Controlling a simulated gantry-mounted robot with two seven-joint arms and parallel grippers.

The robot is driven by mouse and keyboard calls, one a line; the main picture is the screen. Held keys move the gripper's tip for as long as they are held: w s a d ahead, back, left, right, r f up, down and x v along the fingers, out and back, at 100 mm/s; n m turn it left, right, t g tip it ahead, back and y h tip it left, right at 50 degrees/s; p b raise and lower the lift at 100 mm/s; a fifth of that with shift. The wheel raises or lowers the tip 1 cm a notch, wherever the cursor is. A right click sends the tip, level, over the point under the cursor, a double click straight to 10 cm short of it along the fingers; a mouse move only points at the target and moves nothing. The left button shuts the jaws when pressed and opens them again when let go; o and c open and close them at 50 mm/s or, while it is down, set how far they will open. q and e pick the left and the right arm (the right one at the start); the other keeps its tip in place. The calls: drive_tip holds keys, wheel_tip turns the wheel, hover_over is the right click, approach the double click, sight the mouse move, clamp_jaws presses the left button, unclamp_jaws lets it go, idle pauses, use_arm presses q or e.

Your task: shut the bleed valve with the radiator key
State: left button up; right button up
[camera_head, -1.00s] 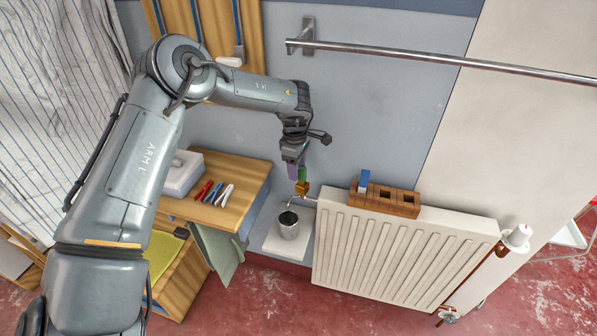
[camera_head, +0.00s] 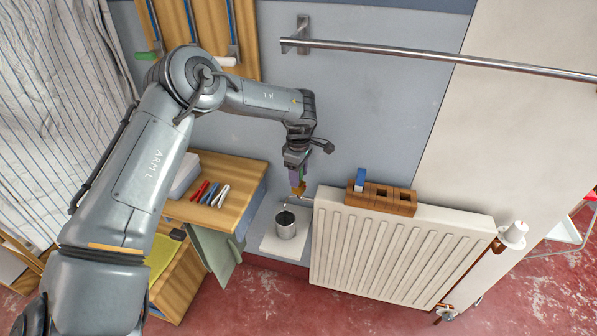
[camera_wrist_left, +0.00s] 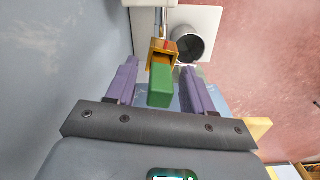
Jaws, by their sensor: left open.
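The radiator key has a green handle (camera_wrist_left: 160,85) and an orange-yellow socket head (camera_wrist_left: 163,50). In the head view its orange part (camera_head: 299,190) sits at the pipe at the radiator's upper left end. The bleed valve itself is mostly hidden by the key head. My left gripper (camera_head: 296,179) points down over the key. Its purple fingers stand apart in the left wrist view (camera_wrist_left: 160,90), one on each side of the green handle, with visible gaps. My right gripper is out of view.
A metal cup (camera_head: 286,225) stands on a white sheet below the valve. The white radiator (camera_head: 375,250) carries a wooden block (camera_head: 392,201) holding a blue piece (camera_head: 360,180). Red, blue and white tools (camera_head: 212,193) lie on the wooden bench at left. A rail (camera_head: 430,57) crosses above.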

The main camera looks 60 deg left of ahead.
use_arm(q)
clamp_jaws()
drive_tip(key=shift+r+m+p, duration=0.15)
drive_tip(key=shift+m+p, duration=0.2)
drive_tip(key=shift+m, duration=0.25)
drive_tip(key=m, duration=0.2)
drive_tip(key=shift+m+p, duration=0.3)
drive_tip(key=shift+p, duration=0.05)
drive_tip(key=m, duration=0.4)
drive_tip(key=shift+m, duration=0.3)
drive_tip(key=shift+o, duration=0.4)
unclamp_jaws()
